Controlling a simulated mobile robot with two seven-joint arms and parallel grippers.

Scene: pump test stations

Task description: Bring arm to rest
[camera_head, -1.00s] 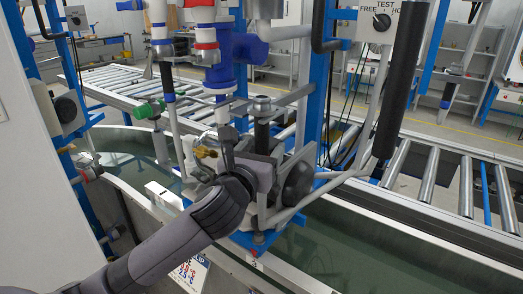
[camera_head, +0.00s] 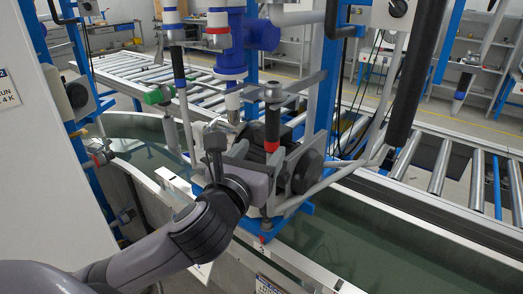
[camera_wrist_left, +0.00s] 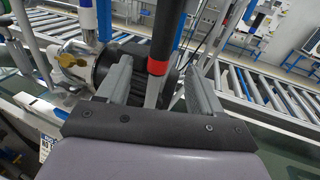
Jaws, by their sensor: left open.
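My left arm comes in from the lower left in the head view. Its gripper (camera_head: 262,160) is low in front of the pump stand. In the left wrist view the two fingers of this gripper (camera_wrist_left: 160,85) stand wide apart, open. A vertical handle (camera_head: 272,127) with a black upper part, a red band and a thin metal rod stands at the gripper; in the left wrist view the handle (camera_wrist_left: 159,45) appears between the fingers, with space on both sides. I cannot tell how deep it sits between them. My right gripper is not in view.
The blue pump column (camera_head: 231,45) and its pipes rise close behind the gripper. A grey motor (camera_head: 306,170) is to its right. A water basin (camera_head: 380,235) surrounds the stand. A roller conveyor (camera_head: 150,75) lies behind, and a white cabinet (camera_head: 35,160) is at the left.

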